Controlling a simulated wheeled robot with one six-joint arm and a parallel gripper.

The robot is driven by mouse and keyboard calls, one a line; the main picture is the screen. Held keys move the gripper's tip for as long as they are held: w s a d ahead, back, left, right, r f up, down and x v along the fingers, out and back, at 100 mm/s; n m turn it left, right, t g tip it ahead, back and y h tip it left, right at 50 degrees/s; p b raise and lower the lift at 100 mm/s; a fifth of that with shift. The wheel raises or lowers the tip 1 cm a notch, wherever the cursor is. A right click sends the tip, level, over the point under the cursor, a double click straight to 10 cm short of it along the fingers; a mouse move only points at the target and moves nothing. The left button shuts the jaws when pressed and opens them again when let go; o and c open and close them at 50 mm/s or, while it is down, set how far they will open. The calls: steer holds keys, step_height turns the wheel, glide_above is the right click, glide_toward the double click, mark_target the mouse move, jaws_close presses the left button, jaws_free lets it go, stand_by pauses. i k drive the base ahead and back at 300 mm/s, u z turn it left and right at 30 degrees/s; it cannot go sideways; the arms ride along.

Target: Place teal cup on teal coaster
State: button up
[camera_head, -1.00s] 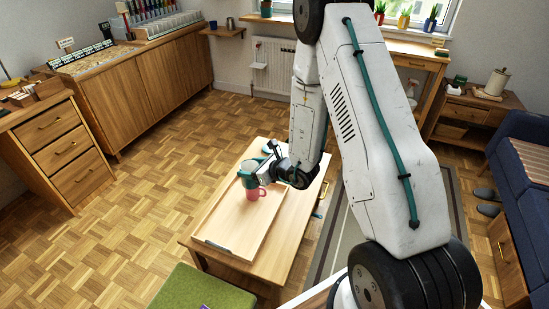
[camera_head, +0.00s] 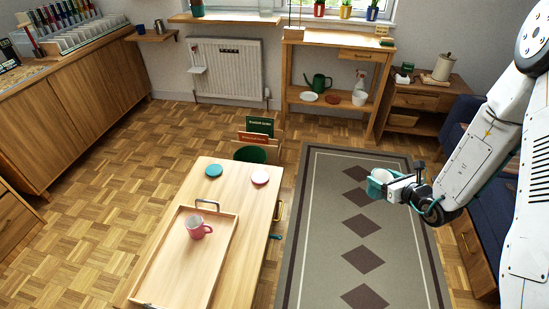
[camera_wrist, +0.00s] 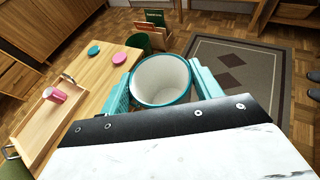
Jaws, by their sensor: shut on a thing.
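My gripper (camera_head: 390,185) is shut on the teal cup (camera_head: 377,184), out over the grey rug to the right of the low table. In the wrist view the cup (camera_wrist: 160,82) is upright between the two teal fingers, with its white inside empty. The teal coaster (camera_head: 213,171) lies flat and bare at the far end of the low table (camera_head: 247,207). It also shows in the wrist view (camera_wrist: 94,50), to the left of the cup and apart from it.
A pink coaster (camera_head: 260,177) lies right of the teal one. A wooden tray (camera_head: 165,262) holds a pink mug (camera_head: 198,226). A dark green bin (camera_head: 250,155) and a book rack (camera_head: 258,138) stand behind the table. The rug (camera_head: 352,240) is clear.

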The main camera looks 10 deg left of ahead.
mark_target(217, 170)
steer(key=z, duration=0.25)
steer(key=i, duration=2.35)
steer(key=u, duration=3.25)
